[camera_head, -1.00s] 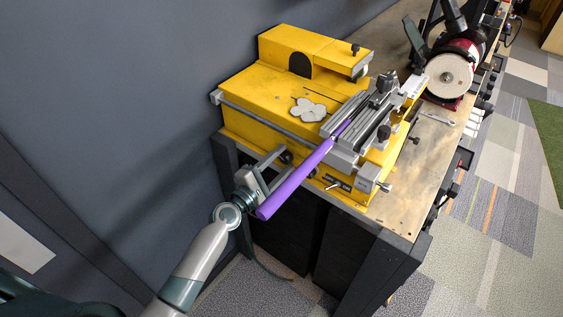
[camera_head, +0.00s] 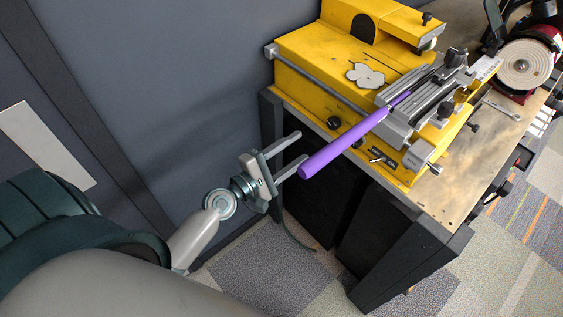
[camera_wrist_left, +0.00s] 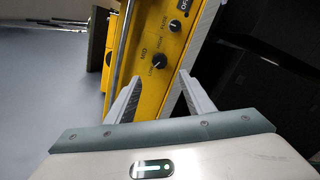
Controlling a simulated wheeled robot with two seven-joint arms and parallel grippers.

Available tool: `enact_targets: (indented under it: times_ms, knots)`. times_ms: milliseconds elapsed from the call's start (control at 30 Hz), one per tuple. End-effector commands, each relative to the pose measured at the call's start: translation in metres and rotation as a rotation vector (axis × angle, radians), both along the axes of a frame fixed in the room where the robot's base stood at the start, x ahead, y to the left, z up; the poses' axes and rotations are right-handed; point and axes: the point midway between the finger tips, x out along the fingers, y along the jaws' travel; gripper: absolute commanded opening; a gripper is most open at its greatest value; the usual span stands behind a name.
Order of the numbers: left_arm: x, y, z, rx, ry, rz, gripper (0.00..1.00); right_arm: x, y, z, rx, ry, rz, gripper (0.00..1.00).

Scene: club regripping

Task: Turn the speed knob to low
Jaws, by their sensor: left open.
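The black speed knob (camera_head: 334,123) sits on the yellow machine's (camera_head: 330,95) front face. In the left wrist view the fingertips (camera_wrist_left: 160,78) lie on either side below the knob. My right gripper is not in view.
A smaller black fuse knob (camera_wrist_left: 175,26) is beside the speed knob. A purple club grip (camera_head: 340,145) juts out from the machine's clamp, just right of my left gripper. A grinder (camera_head: 525,65) stands on the bench (camera_head: 480,150). A grey wall is at left.

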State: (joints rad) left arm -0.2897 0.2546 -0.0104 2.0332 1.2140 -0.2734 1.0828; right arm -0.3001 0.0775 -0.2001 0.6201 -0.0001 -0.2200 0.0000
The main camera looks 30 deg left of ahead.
Motion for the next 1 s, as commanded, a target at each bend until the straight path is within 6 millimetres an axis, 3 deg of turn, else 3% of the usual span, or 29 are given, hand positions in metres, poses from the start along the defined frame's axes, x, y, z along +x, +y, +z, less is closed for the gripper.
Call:
enact_targets:
  times_ms: [100, 333, 1000]
  knots:
    - [-0.019, 0.007, -0.003, 0.002, 0.0, 0.0, 0.48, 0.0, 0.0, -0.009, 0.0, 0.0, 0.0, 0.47]
    - [-0.039, 0.014, -0.001, 0.001, 0.0, 0.0, 0.48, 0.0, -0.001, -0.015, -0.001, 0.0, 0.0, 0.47]
    - [-0.042, 0.015, 0.0, 0.0, 0.0, 0.001, 0.48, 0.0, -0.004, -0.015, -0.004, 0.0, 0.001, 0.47]
